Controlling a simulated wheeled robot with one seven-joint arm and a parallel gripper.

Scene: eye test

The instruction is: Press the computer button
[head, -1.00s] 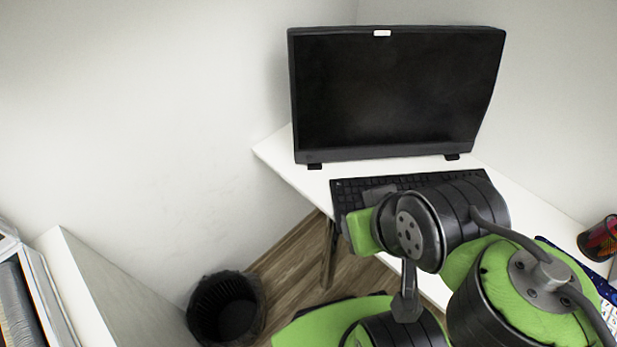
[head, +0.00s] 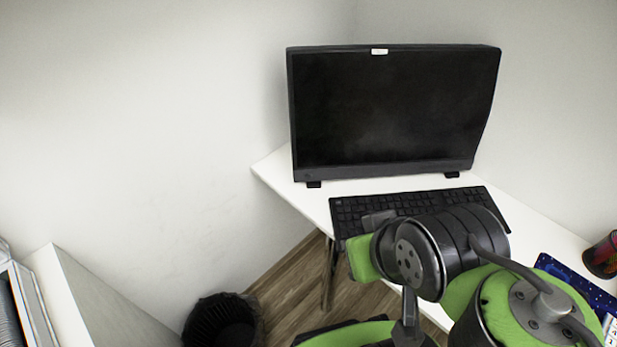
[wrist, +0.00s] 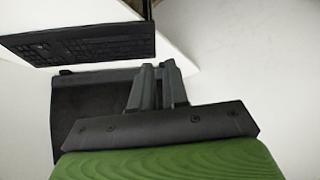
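The computer (head: 390,110) is a black all-in-one screen on two small feet at the back of the white desk. Its screen is dark, with a white label at the top edge. Faint marks show on the right of its lower bezel (head: 450,168); I cannot make out a distinct button. In the wrist view, the dark screen (wrist: 85,120) appears upside down, behind my gripper (wrist: 157,66). The two grey fingers are close together with nothing visible between them, their tips over the bezel edge in the picture. In the head view my gripper is partly hidden by my arm, in front of the keyboard.
A black keyboard (head: 350,207) lies in front of the computer; my arm covers part of it. A dark blue mat (head: 560,272) and a pen cup (head: 603,257) are at the right. A black bin (head: 222,322) stands on the floor. Walls close in the desk's corner.

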